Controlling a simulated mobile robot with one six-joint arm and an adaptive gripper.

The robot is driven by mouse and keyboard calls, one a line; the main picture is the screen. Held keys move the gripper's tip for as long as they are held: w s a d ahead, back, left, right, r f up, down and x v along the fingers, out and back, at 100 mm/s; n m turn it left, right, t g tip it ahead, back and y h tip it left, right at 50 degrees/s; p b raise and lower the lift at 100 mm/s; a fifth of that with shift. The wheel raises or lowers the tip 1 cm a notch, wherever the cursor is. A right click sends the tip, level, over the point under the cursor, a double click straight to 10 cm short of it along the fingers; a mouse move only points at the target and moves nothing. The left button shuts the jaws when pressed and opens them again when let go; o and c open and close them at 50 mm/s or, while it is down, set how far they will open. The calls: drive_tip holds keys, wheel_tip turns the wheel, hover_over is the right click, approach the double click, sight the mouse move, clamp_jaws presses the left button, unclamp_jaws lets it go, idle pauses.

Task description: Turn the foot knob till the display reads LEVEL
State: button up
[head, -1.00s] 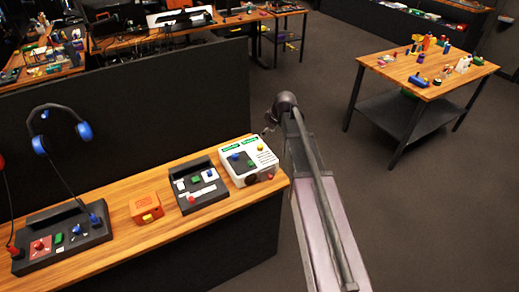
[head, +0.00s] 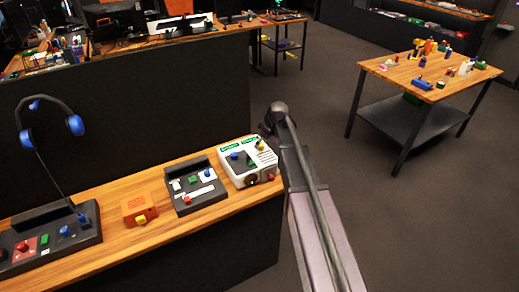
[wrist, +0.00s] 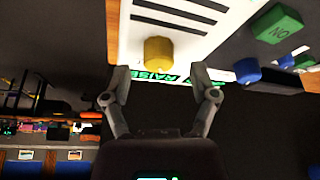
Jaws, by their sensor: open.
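A white panel box (head: 236,180) stands at the right end of the wooden counter in the head view. It carries green labels, a blue knob (head: 234,156), a yellow knob (head: 260,144), a dark round part (head: 253,180) and a red one (head: 271,176). In the wrist view the yellow knob (wrist: 158,53) sits just beyond my open, empty gripper (wrist: 160,82), between the lines of its fingers and apart from them. Green lettering partly reading RAISE (wrist: 160,77) lies behind the fingers. I cannot tell which knob is the foot knob, and no display reading is legible.
A dark control box (head: 194,188), an orange box (head: 139,209) and a dark console with a headset (head: 48,122) stand along the counter (head: 170,232). A black partition (head: 130,115) rises behind. A separate table (head: 428,85) with small items is at the right; open floor lies between.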

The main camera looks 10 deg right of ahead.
drive_tip(key=shift+b+x, duration=0.6)
drive_tip(key=shift+x, duration=0.3)
